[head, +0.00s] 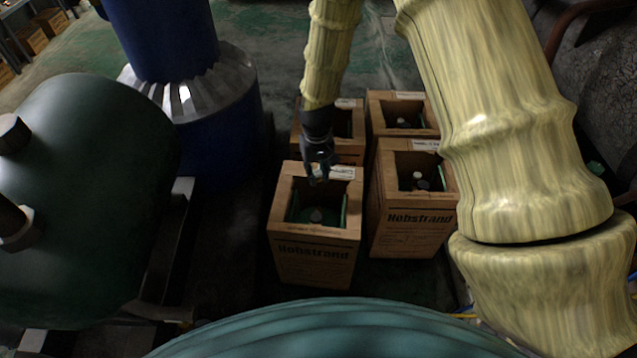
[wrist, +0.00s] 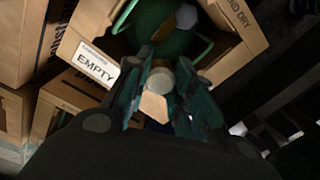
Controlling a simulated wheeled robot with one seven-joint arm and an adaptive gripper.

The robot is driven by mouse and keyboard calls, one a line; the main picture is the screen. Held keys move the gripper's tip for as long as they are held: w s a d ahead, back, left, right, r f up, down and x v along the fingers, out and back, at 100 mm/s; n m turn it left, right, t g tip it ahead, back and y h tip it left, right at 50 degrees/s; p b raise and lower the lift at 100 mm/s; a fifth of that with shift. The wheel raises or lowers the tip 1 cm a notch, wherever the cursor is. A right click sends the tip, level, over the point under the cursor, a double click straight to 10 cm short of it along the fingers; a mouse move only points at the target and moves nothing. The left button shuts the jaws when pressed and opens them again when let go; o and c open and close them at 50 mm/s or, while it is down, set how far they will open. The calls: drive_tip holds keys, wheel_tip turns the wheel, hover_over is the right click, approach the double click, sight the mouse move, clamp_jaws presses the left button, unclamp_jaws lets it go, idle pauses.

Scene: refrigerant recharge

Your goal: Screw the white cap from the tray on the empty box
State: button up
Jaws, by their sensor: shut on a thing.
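My gripper (head: 319,178) is above the back rim of the front-left cardboard box (head: 313,263). In the wrist view my gripper (wrist: 160,92) is shut on the small round white cap (wrist: 159,80), held between the fingertips. The same box, the empty box, bears a white label (wrist: 97,65) reading "EMPTY". A green cylinder (wrist: 150,17) stands inside it, with a grey fitting (wrist: 187,16) on top. The cap is above the box, apart from the fitting. The tray is not recognisable in either view.
Other cardboard boxes stand close by: one at right (head: 411,222), one behind it (head: 403,105) and one behind the empty box (head: 349,122). A large dark green tank (head: 85,190) and a blue column (head: 165,40) stand at left. Dark floor lies between tank and boxes.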

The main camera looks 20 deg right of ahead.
drive_tip(key=p, duration=0.2)
approach(319, 207)
drive_tip(key=shift+w+f+b, duration=0.15)
drive_tip(key=shift+f+b, duration=2.8)
drive_tip(key=shift+f, duration=0.1)
drive_tip(key=shift+r+p, duration=0.1)
drive_tip(key=shift+p, duration=0.9)
drive_tip(key=shift+f+b, duration=0.35)
drive_tip(key=shift+f, duration=0.7)
idle(0.3)
drive_tip(key=shift+r+m+p, duration=0.1)
drive_tip(key=shift+m+p, duration=0.45)
drive_tip(key=shift+m, duration=1.15)
